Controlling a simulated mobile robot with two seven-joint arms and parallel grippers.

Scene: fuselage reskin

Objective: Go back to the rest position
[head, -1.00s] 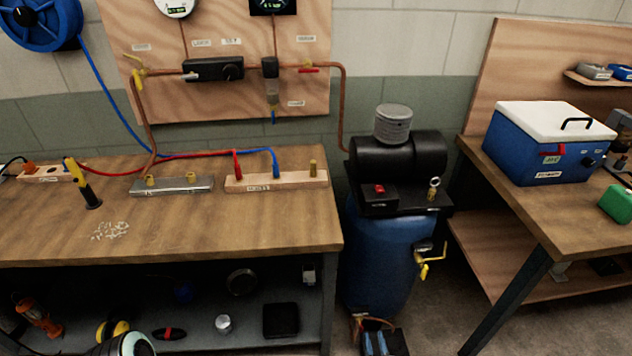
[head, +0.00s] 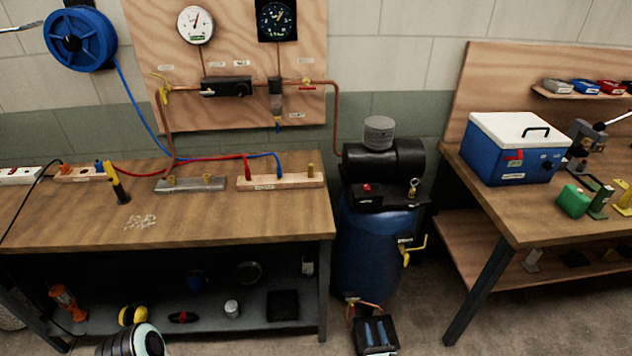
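A thin grey piece with a dark tip, seemingly part of my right gripper (head: 612,120), enters at the right edge, in front of the right-hand table's far side. Most of it is out of frame, so its opening does not show. A thin metallic sliver at the upper left edge, seemingly part of my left gripper (head: 18,28), reaches the blue hose reel (head: 80,40) in the picture. Its opening does not show either. I see nothing held in either.
A wooden workbench (head: 230,222) stands at left, with gauges on the panel above. A blue compressor tank (head: 368,252) stands between it and the right table (head: 520,220), which carries a blue-white cooler (head: 515,150). A small black box (head: 375,336) lies on the floor.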

